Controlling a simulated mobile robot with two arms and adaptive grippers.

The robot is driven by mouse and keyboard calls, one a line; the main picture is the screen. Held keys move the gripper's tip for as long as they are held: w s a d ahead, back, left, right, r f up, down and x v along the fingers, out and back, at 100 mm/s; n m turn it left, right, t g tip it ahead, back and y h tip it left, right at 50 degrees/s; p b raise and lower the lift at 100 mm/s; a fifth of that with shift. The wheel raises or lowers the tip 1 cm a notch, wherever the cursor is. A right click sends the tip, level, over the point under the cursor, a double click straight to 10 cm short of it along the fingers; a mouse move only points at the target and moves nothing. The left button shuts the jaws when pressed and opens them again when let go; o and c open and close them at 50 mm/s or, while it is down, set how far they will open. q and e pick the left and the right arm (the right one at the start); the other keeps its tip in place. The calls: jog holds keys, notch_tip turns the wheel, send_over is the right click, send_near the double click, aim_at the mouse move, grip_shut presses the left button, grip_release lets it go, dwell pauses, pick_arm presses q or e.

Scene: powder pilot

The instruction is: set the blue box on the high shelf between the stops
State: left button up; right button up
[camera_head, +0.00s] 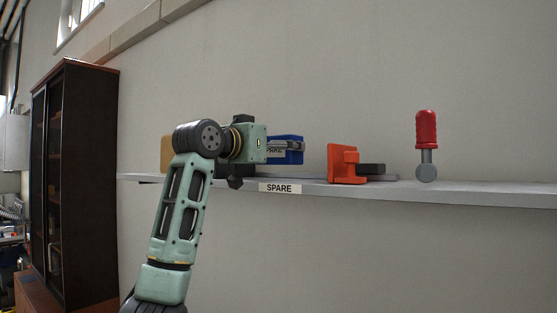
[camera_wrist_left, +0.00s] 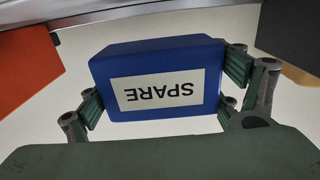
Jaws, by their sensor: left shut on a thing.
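The blue box (camera_head: 290,143) with a white SPARE label is in the grip of my left gripper (camera_head: 287,150). In the left wrist view the blue box (camera_wrist_left: 155,55) sits between both fingers, its label upside down. It appears held a little above the high shelf (camera_head: 470,194), with a pale gap between them. An orange stop (camera_head: 343,165) stands on the shelf to the right of the box; it also shows in the wrist view (camera_wrist_left: 25,55). A dark block (camera_wrist_left: 290,30) is on the other side, mostly hidden by my arm in the head view. My right gripper is not in view.
A SPARE tag (camera_head: 280,188) is on the shelf's front edge below the box. A red-handled tool (camera_head: 426,130) stands further right on the shelf. A tan block (camera_head: 167,153) is at the left, partly behind my arm. A dark cabinet (camera_head: 85,180) stands at the far left.

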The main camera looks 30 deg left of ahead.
aim_at(273, 163)
pick_arm(q)
jog(key=shift+s+d+f, duration=0.1)
jog(key=shift+s+f, duration=0.1)
jog(key=shift+f, duration=0.25)
jog(key=shift+s+d+f, duration=0.1)
jog(key=shift+s+f, duration=0.1)
jog(key=shift+f, duration=0.2)
jog(key=shift+w+a+f+p, duration=0.1)
jog(key=shift+f+p, duration=0.05)
jog(key=shift+f, duration=0.3)
jog(key=shift+w+a+f+p, duration=0.1)
jog(key=shift+f+p, duration=0.05)
jog(key=shift+f, duration=0.3)
jog(key=shift+s+d, duration=0.1)
jog(key=shift+s, duration=0.05)
jog(key=o, duration=0.8)
jog(key=shift+f, duration=0.15)
jog(key=o, duration=0.4)
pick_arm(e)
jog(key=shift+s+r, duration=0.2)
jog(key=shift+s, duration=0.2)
